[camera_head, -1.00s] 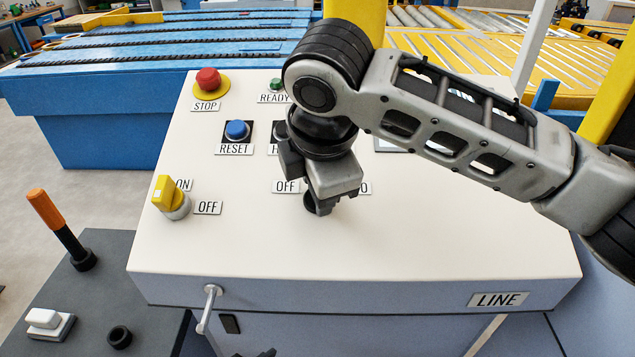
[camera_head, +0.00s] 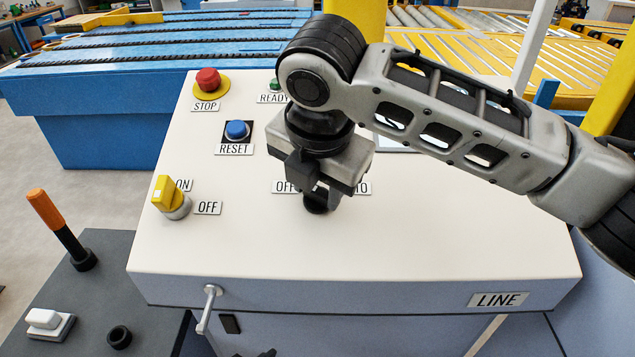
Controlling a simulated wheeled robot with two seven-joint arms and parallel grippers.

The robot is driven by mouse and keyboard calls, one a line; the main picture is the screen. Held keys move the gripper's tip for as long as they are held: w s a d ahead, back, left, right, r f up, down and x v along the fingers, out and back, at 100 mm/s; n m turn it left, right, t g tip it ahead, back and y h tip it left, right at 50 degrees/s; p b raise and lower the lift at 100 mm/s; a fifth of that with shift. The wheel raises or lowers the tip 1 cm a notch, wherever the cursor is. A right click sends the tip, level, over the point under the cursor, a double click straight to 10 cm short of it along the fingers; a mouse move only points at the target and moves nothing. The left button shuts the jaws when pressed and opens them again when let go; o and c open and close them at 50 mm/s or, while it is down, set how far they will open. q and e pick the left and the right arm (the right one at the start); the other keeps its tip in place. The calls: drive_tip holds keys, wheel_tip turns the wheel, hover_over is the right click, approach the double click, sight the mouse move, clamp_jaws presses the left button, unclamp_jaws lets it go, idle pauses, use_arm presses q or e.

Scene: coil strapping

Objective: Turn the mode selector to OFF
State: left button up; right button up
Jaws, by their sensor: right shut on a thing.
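The mode selector (camera_head: 316,205) is a dark round knob on the cream panel, between an OFF label (camera_head: 284,187) on its left and a partly hidden label ending in "TO" (camera_head: 363,188) on its right. My right gripper (camera_head: 318,193) points down over it, shut on the selector's handle. The gripper body hides the handle and its pointer, so I cannot read its setting. My left gripper does not show clearly; only a small dark shape is cut off at the bottom edge.
On the panel (camera_head: 440,235) are a red STOP button (camera_head: 208,79), a blue RESET button (camera_head: 237,130) and a yellow ON/OFF switch (camera_head: 171,198). A grey box with an orange-topped lever (camera_head: 45,208) stands at left. The panel's front right is clear.

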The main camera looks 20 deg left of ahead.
drive_tip(key=shift+r, duration=0.1)
idle(0.3)
drive_tip(key=o, duration=1)
drive_tip(key=b+v, duration=0.1)
drive_tip(key=v, duration=1.5)
